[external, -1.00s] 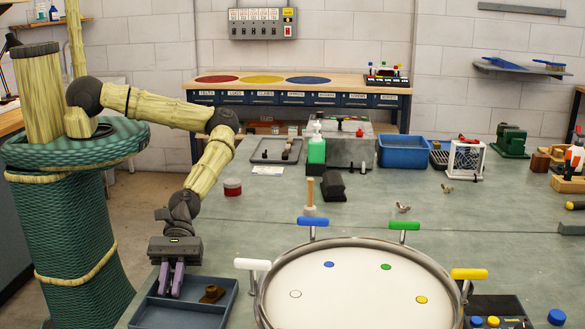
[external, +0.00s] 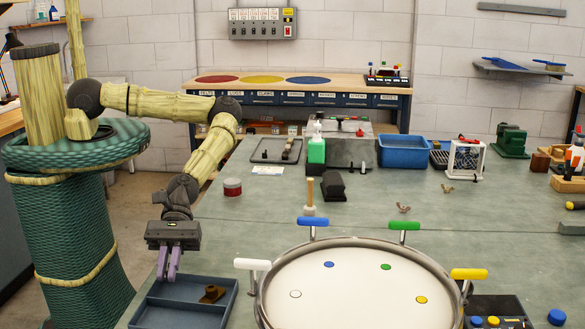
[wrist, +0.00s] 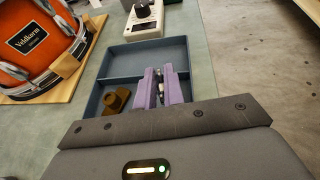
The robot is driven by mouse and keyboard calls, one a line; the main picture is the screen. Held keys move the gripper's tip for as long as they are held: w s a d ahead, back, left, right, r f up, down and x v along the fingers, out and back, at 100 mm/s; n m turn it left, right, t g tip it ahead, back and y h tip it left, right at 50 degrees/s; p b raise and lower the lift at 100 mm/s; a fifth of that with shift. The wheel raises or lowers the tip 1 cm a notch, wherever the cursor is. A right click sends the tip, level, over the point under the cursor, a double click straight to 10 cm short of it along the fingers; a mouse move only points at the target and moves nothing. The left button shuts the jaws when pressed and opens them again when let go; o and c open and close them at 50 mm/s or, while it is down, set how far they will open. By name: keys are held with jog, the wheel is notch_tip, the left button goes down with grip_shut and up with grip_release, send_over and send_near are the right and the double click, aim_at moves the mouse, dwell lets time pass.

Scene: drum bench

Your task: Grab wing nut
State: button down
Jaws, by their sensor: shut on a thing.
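My gripper (external: 168,277) hangs over the near blue divided tray (external: 232,305), fingers pointing down. In the wrist view its two purple fingers (wrist: 161,88) are closed around a small silvery piece (wrist: 161,93), seemingly a wing nut. The fingers hide most of it, and it cannot be made out in the external view. The tray also shows in the wrist view (wrist: 138,57). Two other small metal pieces like wing nuts lie on the bench: one (external: 403,208) behind the green handle, one (external: 447,189) farther back.
The big round drumhead with coloured handles (external: 342,290) stands right of the tray. An orange drum (wrist: 38,42) and a white device with a knob (wrist: 143,20) show in the wrist view. The mid bench is fairly clear.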

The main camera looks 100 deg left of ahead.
notch_tip(320, 180, up, 6)
jog(key=shift+r+b, duration=0.1)
jog(key=shift+b, duration=0.25)
